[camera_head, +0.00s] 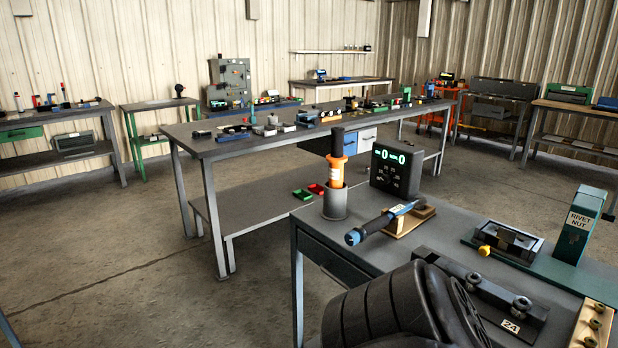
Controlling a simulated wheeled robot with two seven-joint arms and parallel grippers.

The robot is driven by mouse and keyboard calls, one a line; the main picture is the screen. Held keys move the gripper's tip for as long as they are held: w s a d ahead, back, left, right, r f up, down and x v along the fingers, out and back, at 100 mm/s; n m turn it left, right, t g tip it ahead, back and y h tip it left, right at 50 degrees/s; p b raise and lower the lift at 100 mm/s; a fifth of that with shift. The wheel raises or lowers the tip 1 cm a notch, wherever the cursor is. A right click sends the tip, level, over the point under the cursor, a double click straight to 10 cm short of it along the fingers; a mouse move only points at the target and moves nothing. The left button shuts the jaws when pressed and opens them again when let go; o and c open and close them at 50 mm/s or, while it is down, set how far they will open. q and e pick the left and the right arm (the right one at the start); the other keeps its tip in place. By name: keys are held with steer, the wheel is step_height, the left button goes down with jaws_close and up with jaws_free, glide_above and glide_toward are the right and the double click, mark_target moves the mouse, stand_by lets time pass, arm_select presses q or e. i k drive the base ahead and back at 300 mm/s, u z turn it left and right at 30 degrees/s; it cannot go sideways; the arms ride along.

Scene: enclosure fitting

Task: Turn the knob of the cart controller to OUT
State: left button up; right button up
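A black box with green lit digits (396,168) stands at the back of the near bench. It may be the cart controller, but no label names it. Small pale markings show on its front below the digits. I cannot make out a knob on it or an OUT mark. Neither gripper can be made out in the head view. A large dark rounded shape fills the bottom middle, and I cannot tell what it is.
The near bench (450,235) holds an orange and black tool in a grey holder (335,203), a blue-tipped tool on a wooden block, and a green RIVET NUT stand (578,228). A long bench (215,145) with several parts stands behind. The floor at left is clear.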

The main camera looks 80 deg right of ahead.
mark_target(385, 179)
steer(key=z, duration=1)
steer(key=i, duration=2.8)
steer(key=z, duration=2.8)
